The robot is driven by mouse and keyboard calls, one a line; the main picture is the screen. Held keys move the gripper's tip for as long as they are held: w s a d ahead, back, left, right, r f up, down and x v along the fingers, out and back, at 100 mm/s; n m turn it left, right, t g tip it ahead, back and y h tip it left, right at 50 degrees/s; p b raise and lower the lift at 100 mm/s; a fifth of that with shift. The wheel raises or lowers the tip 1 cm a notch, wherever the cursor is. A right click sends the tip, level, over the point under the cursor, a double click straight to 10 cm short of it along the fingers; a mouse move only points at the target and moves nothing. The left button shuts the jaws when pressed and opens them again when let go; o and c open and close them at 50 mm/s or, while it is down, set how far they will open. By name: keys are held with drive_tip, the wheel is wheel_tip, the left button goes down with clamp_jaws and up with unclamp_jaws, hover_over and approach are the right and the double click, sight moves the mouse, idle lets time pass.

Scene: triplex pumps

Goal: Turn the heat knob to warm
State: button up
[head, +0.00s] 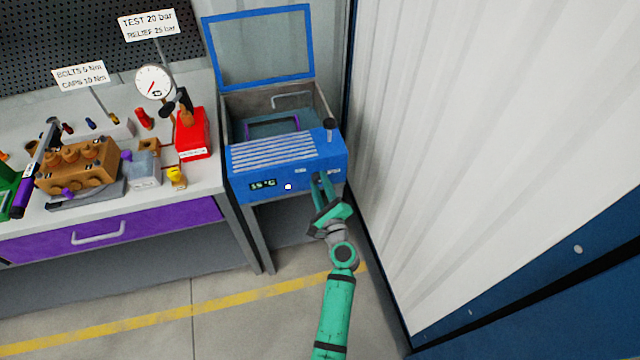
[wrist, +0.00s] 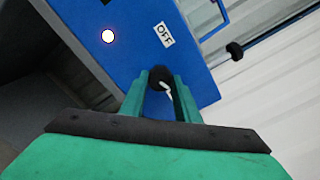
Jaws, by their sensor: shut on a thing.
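The blue parts washer (head: 240,160) stands right of the bench, its framed lid raised. Its front panel (wrist: 140,30) fills the upper middle of the wrist view. The heat knob (wrist: 157,76) is a small black round knob with a white pointer mark. My gripper (wrist: 160,84) has its green fingers shut on the knob, one on each side. A white "OFF" label (wrist: 164,35) is on the panel beside the knob. In the head view my gripper (head: 318,182) is at the panel's right end and hides the knob.
A display (head: 263,184) reads about 35 °C, beside a lit white lamp (head: 288,186). A dark-topped post (head: 329,128) rises at the washer's right corner. A corrugated wall (head: 430,150) stands close on the right. The cluttered bench (head: 215,185) is left; the floor in front is clear.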

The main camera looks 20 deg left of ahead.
drive_tip(key=shift+f+m, duration=0.1)
drive_tip(key=shift+m, duration=1.6)
drive_tip(key=shift+s+m, duration=0.1)
drive_tip(key=shift+m, duration=0.2)
drive_tip(key=o, duration=1.1)
drive_tip(key=shift+c, duration=0.2)
drive_tip(key=v, duration=1)
drive_tip(key=shift+s+d, duration=0.25)
drive_tip(key=shift+s, duration=0.05)
drive_tip(key=shift+w, duration=0.15)
